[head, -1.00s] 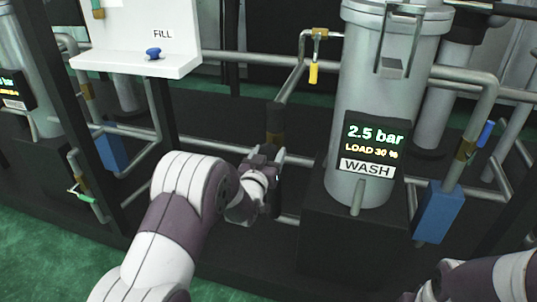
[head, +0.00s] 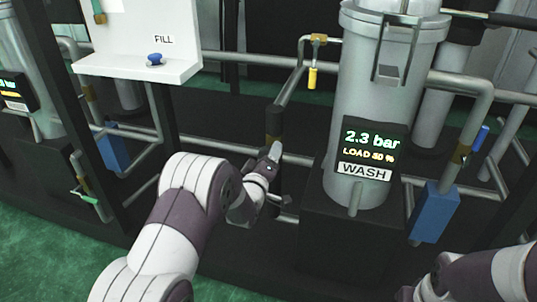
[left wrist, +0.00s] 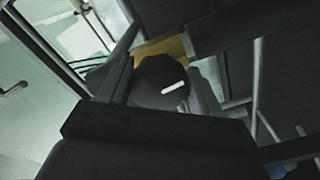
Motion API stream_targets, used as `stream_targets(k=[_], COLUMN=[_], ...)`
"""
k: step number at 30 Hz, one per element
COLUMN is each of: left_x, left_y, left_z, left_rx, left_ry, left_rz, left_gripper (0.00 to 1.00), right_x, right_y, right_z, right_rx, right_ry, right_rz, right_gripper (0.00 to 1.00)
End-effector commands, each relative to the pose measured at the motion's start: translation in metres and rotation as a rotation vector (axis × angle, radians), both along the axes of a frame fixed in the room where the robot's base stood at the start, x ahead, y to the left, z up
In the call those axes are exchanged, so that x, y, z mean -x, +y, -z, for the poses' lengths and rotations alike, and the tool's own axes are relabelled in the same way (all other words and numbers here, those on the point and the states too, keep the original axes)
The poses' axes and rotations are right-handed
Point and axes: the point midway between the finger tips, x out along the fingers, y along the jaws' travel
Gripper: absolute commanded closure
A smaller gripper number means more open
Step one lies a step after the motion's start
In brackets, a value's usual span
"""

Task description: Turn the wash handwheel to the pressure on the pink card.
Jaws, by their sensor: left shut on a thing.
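The wash handwheel (left wrist: 160,82) is a dark round knob with a white mark in the left wrist view. My left gripper (head: 271,166) is shut on it, with a finger on either side; in the head view the gripper and wrist largely hide the wheel. The display (head: 370,150) on the grey WASH vessel (head: 375,90) reads 2.3 bar, with a LOAD line below that is hard to read. No pink card shows in these views. My right gripper (head: 408,294) is partly cut off at the bottom edge, and its jaws are unclear.
A white FILL panel (head: 135,68) with a blue knob (head: 155,59) stands upper left. Grey pipes (head: 300,160) run around the wheel. A yellow-handled valve (head: 312,77) hangs above, and a blue block (head: 435,212) sits right of the vessel. Green floor is lower left.

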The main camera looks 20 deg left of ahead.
Motion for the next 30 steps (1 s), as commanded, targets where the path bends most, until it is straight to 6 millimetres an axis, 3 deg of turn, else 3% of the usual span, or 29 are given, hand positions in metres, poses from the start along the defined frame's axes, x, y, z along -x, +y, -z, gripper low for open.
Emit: stream_targets(k=[18, 30], left_x=[0.002, 0.001], left_y=[-0.002, -0.002], left_z=[0.002, 0.001], left_rx=[0.573, 0.84], left_ry=[0.031, 0.038], left_rz=[0.001, 0.001], left_gripper=[0.67, 0.67], right_x=[0.0, 0.0], right_y=[0.0, 0.0], right_z=[-0.019, -0.026], right_rx=[0.0, 0.0], right_ry=[0.0, 0.0], right_rz=[0.0, 0.0], right_gripper=[1.0, 1.0])
